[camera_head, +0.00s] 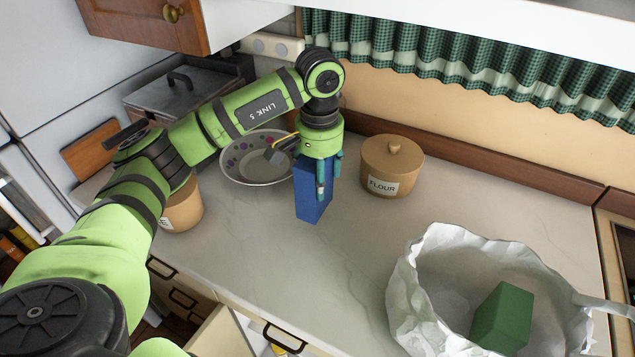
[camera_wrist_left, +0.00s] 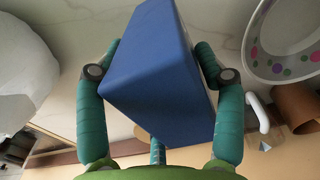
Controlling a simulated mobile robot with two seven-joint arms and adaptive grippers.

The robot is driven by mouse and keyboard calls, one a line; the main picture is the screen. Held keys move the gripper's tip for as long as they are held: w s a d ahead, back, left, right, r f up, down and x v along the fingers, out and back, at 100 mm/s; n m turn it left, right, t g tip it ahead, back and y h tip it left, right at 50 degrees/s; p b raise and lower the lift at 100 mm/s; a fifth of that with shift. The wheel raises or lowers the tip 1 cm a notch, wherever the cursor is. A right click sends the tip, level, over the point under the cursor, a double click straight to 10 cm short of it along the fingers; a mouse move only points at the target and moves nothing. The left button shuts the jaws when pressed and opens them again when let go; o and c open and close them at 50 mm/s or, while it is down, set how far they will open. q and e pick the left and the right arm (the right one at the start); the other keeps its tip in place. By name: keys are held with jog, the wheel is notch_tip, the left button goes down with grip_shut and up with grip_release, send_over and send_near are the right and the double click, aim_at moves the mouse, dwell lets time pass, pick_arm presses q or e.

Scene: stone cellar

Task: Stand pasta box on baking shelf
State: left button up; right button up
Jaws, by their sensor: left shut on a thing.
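A plain blue box (camera_head: 312,200), with no readable label, is upright over the counter in the head view. My left gripper (camera_head: 322,182) points down and is shut on it from above. In the left wrist view the blue box (camera_wrist_left: 160,75) fills the middle, between the teal fingers of the gripper (camera_wrist_left: 158,72). I cannot tell whether its bottom touches the counter. A green box (camera_head: 503,318) lies tilted in a crumpled white bag (camera_head: 405,290) at the lower right. No shelf is clearly marked as the baking shelf. My right gripper is not in view.
A spotted bowl (camera_head: 232,172) stands left of the blue box, and a lidded flour canister (camera_head: 392,168) to its right. Another canister (camera_head: 183,208) is partly behind my arm. A drawer (camera_head: 218,335) stands open below. The counter (camera_head: 300,262) is clear before the box.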

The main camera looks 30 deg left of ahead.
aim_at(308, 209)
pick_arm(q)
jog(key=shift+a+f, duration=0.25)
jog(key=shift+f, duration=0.1)
notch_tip(308, 209, down, 3)
jog(key=shift+w+f+p, duration=0.1)
jog(key=shift+p, duration=0.9)
jog(key=shift+f, duration=0.2)
jog(key=shift+f+b, duration=0.15)
jog(key=shift+b, duration=0.15)
jog(key=o, duration=1.6)
jog(key=shift+o, duration=0.2)
